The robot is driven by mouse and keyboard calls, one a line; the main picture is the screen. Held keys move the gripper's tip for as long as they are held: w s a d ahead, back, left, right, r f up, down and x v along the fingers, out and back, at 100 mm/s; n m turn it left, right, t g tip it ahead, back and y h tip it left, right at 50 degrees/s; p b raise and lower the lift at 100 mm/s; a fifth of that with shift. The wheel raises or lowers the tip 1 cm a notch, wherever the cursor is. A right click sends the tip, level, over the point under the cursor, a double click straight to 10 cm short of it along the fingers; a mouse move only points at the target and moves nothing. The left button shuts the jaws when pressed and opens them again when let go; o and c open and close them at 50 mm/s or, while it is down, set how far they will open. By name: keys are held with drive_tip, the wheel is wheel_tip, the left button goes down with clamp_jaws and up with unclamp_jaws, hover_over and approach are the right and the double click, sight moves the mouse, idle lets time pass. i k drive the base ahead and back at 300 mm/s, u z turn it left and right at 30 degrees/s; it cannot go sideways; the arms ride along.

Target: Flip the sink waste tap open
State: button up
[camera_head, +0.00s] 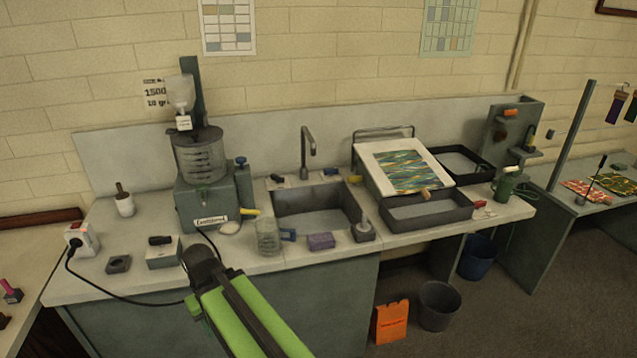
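The grey sink (285,210) is set in the bench, with a tall dark faucet (307,150) behind it. I cannot tell for certain which part is the waste tap. My gripper (200,258) is the dark end of my green arm, at the bench's front edge, left of the sink. Its fingers cannot be made out.
A machine with a clear vessel (199,158) stands left of the sink. A tilted board (369,160) and grey tray (470,208) are at right. A black cord (110,286) runs along the bench front.

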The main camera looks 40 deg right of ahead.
sight(277, 178)
drive_tip(key=z, duration=0.15)
drive_tip(key=k, duration=0.75)
drive_tip(key=z, duration=0.35)
drive_tip(key=i, duration=1)
drive_tip(key=z, duration=0.2)
